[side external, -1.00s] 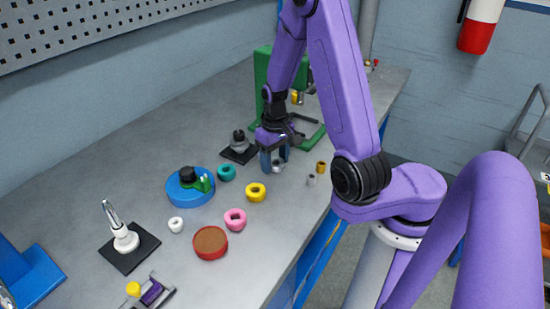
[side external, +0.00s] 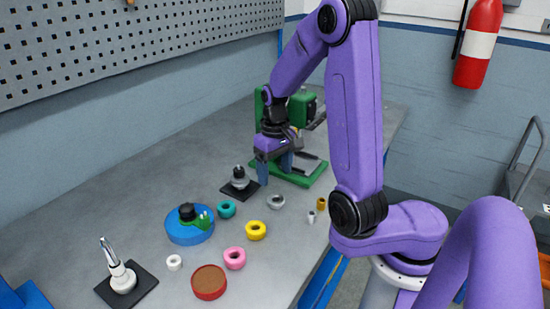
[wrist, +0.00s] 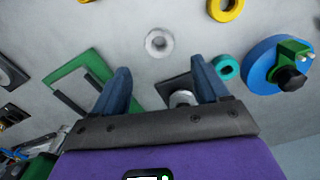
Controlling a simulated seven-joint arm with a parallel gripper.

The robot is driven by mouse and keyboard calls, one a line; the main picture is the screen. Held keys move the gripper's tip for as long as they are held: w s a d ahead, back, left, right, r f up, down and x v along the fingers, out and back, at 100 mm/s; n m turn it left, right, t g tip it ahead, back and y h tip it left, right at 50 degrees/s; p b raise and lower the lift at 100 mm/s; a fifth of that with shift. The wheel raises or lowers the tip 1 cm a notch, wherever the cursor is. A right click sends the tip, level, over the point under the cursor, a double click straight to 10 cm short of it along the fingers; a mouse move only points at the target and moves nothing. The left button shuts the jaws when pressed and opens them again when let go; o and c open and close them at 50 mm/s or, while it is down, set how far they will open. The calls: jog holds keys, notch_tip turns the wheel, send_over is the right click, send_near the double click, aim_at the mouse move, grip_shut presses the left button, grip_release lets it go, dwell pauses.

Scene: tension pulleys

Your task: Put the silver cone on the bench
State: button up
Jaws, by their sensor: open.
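The silver cone (side external: 276,202), a short ring-like piece with a hole in its top, sits on the grey bench (side external: 210,140). It also shows in the wrist view (wrist: 159,43), ahead of the fingertips and clear of them. My gripper (side external: 275,172) is open and empty, raised above the bench behind the cone. In the wrist view my gripper's fingers (wrist: 162,80) stand wide apart with nothing held between them.
A black plate with a silver-grey post (side external: 240,180) stands just left of my gripper. A green frame (side external: 308,172) is behind it. Yellow (side external: 256,230), teal (side external: 227,208) and pink (side external: 234,258) rings and a blue round base (side external: 190,230) lie nearer the camera.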

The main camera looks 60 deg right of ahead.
jog(key=shift+w+a+r+n, duration=1.2)
jog(key=shift+a+r+n, duration=1.3)
jog(key=shift+a, duration=1.4)
jog(key=s+a+n, duration=0.2)
jog(key=s+n, duration=0.8)
jog(key=s, duration=1.1)
jog(key=shift+a+f+n, duration=0.15)
jog(key=shift+a+n, duration=0.15)
